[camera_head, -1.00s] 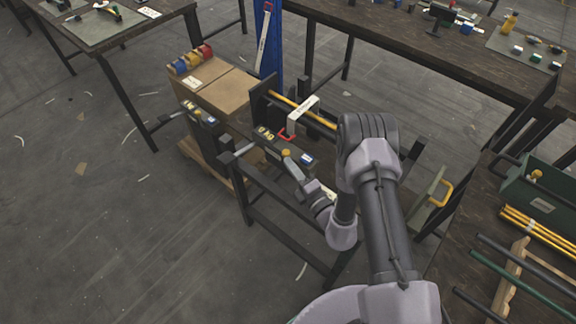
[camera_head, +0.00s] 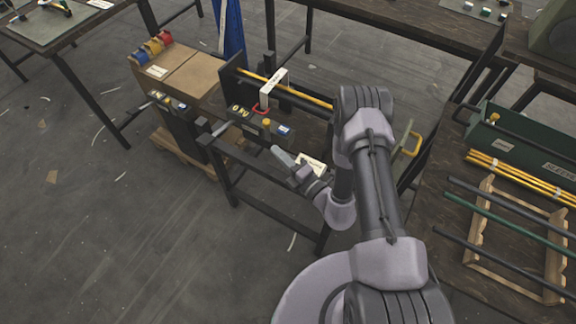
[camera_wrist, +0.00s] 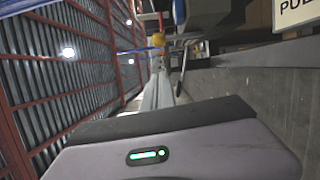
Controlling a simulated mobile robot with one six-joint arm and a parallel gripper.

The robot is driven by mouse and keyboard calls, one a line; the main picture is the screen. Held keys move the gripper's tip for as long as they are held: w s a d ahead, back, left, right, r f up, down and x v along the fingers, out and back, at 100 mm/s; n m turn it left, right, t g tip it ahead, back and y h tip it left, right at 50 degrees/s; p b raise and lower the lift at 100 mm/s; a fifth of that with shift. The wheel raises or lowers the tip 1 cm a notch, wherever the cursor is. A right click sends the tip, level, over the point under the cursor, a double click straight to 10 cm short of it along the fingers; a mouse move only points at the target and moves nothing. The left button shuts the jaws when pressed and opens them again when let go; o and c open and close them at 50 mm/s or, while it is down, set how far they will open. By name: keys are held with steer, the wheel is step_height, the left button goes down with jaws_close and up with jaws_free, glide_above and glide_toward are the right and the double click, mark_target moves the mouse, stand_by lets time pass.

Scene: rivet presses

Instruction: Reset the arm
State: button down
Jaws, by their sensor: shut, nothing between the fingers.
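My gripper (camera_head: 281,154) is at the middle of the head view, its fingers shut and empty. It points up and to the left, in front of the dark rivet press (camera_head: 250,122). Whether the fingertips touch the press cannot be told. In the wrist view the closed fingers (camera_wrist: 158,92) run away from the camera. My arm is bent, with its elbow high to the right of the press.
A second press (camera_head: 168,102) stands to the left, near cardboard boxes (camera_head: 190,77) on a pallet. At right, a bench holds a wooden rack (camera_head: 480,215) with dark rods, yellow rods (camera_head: 520,178) and a green bin (camera_head: 530,140).

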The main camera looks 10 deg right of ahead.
steer(key=v, duration=0.6)
steer(key=a+r+n+g+y, duration=0.55)
steer(key=r+n, duration=0.35)
steer(key=r, duration=0.3)
steer(key=s+a+r+n+g+y, duration=0.1)
steer(key=s+a+r+n+g, duration=0.4)
steer(key=s+r+n+g, duration=0.7)
steer(key=s+d+r+n+h, duration=0.2)
steer(key=s+n+h, duration=0.45)
steer(key=n, duration=0.45)
steer(key=d+r+n+t+h+b, duration=0.1)
steer(key=d+r+n+t+h, duration=0.4)
steer(key=d+n+t+h, duration=0.3)
steer(key=d+n, duration=0.1)
steer(key=d, duration=0.3)
steer(key=shift+s+d+n+h, duration=0.2)
steer(key=shift+n+h, duration=0.1)
steer(key=c, duration=2.2)
jaws_free()
steer(key=shift+r, duration=0.15)
